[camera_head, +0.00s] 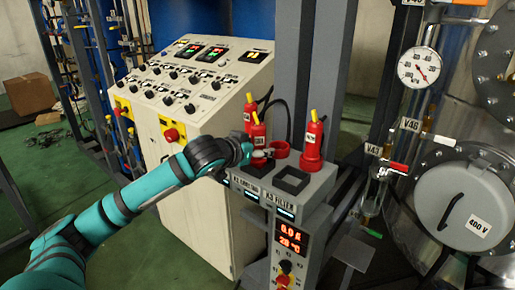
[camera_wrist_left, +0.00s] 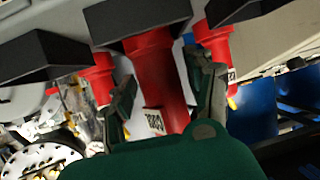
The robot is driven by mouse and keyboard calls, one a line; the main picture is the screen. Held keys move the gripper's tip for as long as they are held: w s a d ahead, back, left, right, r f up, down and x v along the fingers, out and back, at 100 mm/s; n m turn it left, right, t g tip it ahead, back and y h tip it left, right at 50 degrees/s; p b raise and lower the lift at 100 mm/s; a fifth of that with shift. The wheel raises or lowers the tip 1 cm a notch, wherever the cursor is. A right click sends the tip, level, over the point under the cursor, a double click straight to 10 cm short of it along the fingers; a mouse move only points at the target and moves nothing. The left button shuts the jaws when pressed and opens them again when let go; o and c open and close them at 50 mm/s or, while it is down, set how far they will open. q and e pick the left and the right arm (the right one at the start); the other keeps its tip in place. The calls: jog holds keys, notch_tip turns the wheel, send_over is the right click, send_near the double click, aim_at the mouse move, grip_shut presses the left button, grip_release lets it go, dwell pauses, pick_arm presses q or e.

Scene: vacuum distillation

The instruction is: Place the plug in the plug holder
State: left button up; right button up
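Three red plugs with yellow tips stand on the grey panel: a front left plug (camera_head: 258,131), a rear left plug (camera_head: 250,107) and a right plug (camera_head: 313,143). My left gripper (camera_head: 254,154) is low beside the front left plug; its fingers are hard to make out in the head view. In the left wrist view, the fingers (camera_wrist_left: 163,98) straddle a labelled red plug (camera_wrist_left: 160,75), with a gap visible on the left side. That plug meets a black square base. A black square holder (camera_head: 292,180) on the panel top is empty. My right gripper is not in view.
A red ring-shaped part (camera_head: 280,148) sits between the plugs. A white control cabinet (camera_head: 190,100) stands behind my left arm, and a grey post (camera_head: 310,60) rises behind the panel. A steel vessel (camera_head: 465,190) with valves is at the right.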

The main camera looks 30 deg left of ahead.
pick_arm(q)
jog(key=shift+r, duration=0.1)
jog(key=shift+s, duration=0.35)
jog(key=b+v, duration=0.5)
jog(key=v, duration=0.6)
jog(key=shift+r, duration=0.2)
